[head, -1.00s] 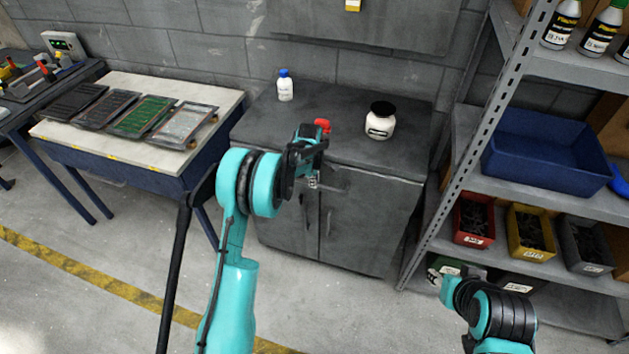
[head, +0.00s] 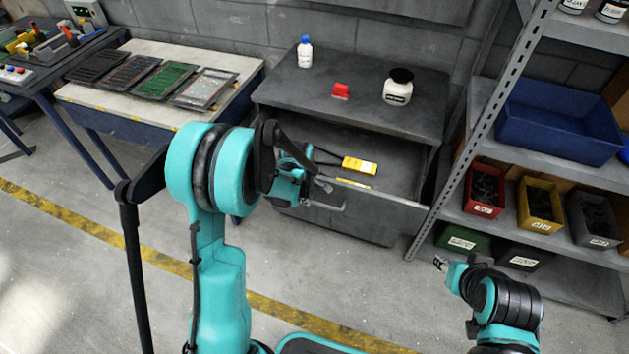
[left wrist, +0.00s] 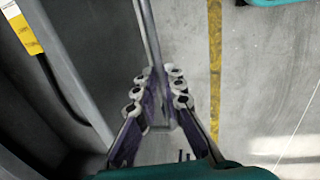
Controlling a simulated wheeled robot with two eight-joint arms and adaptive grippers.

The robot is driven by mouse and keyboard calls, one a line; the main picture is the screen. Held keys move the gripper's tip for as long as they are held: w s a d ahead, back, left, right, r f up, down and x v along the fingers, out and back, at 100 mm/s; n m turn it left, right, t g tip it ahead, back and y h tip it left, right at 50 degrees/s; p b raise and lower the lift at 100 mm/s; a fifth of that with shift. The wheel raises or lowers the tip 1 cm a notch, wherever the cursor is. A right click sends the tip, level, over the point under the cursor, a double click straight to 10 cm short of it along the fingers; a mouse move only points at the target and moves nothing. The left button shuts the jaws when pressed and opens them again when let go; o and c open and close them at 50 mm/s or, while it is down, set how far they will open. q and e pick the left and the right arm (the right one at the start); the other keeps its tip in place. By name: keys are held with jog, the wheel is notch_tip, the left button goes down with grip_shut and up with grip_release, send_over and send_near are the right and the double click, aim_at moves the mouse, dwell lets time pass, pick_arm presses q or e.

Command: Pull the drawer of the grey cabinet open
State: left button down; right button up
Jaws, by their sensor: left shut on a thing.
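The grey cabinet (head: 365,107) stands against the wall in the head view. Its drawer (head: 402,181) is pulled well out, so the inside shows. My left gripper (head: 318,192) is at the drawer's front, shut on the bar handle (head: 330,207). In the left wrist view the handle (left wrist: 150,35) runs between the fingertips of the left gripper (left wrist: 158,88). My right gripper (head: 440,263) is at the lower right, away from the cabinet; it is too small to tell whether it is open.
A yellow item (head: 359,166) with a black lead lies in the drawer. A red object (head: 341,91), a dark-lidded jar (head: 397,90) and a blue-capped bottle (head: 304,53) stand on the cabinet. A metal shelf (head: 470,145) stands close on the right. Floor in front is clear.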

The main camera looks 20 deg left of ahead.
pick_arm(q)
jog(key=s, duration=0.8)
jog(key=shift+a+b, duration=0.15)
jog(key=shift+b, duration=0.15)
jog(key=c, duration=1.6)
grip_release()
jog(key=shift+r, duration=0.1)
notch_tip(320, 180, up, 12)
jog(key=s, duration=0.2)
jog(key=shift+f, duration=0.2)
jog(key=shift+s, duration=0.1)
